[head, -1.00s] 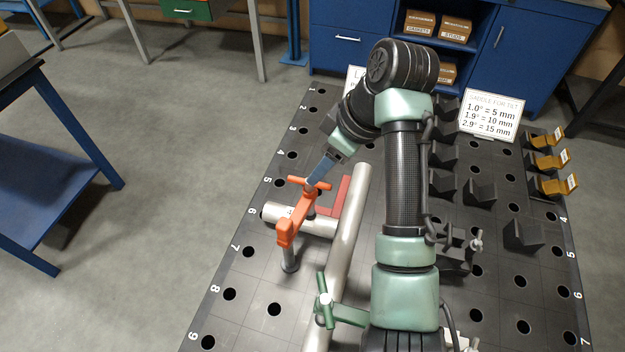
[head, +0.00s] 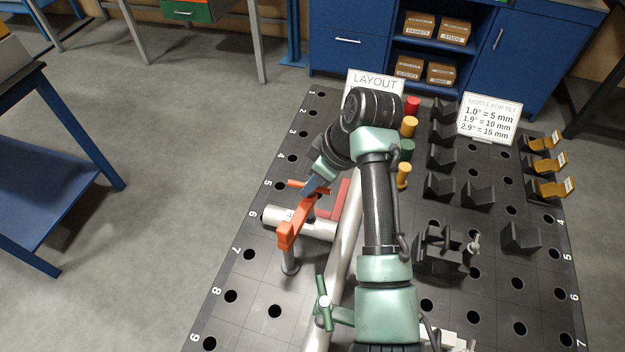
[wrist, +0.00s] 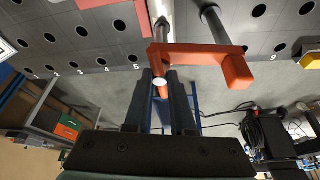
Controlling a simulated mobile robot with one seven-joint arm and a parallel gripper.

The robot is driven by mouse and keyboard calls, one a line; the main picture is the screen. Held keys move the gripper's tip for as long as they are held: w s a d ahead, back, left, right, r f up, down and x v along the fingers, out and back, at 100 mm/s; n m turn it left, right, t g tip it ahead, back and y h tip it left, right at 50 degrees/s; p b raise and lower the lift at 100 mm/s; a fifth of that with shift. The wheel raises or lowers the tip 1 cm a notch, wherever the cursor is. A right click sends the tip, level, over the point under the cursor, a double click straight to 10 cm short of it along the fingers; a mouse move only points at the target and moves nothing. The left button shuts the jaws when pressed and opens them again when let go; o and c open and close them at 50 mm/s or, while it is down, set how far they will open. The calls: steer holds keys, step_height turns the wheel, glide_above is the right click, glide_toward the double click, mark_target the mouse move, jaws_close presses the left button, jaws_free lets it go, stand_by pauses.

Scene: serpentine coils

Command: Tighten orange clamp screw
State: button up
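The orange clamp (head: 296,222) sits over the short horizontal pipe near the left edge of the perforated table, and its orange arm (wrist: 205,54) crosses the wrist view. Its screw has an orange T-bar handle (head: 322,191) on top. My gripper (head: 308,188) is at this handle, reaching in from above and right. In the wrist view my two dark fingers (wrist: 160,80) lie on either side of the orange screw handle and look shut on it; a pale round screw end (wrist: 160,82) shows between the tips. The contact faces are hidden.
A long pipe (head: 345,235) runs beside the clamp, with a green clamp (head: 325,303) nearer. A red angle piece (head: 338,200) lies behind. Black V-blocks (head: 478,195) and orange clamps (head: 550,188) stand to the right. The table's left side is mostly clear.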

jaws_close()
steer(key=shift+r, duration=0.1)
steer(key=shift+m+p, duration=0.4)
steer(key=shift+p, duration=0.05)
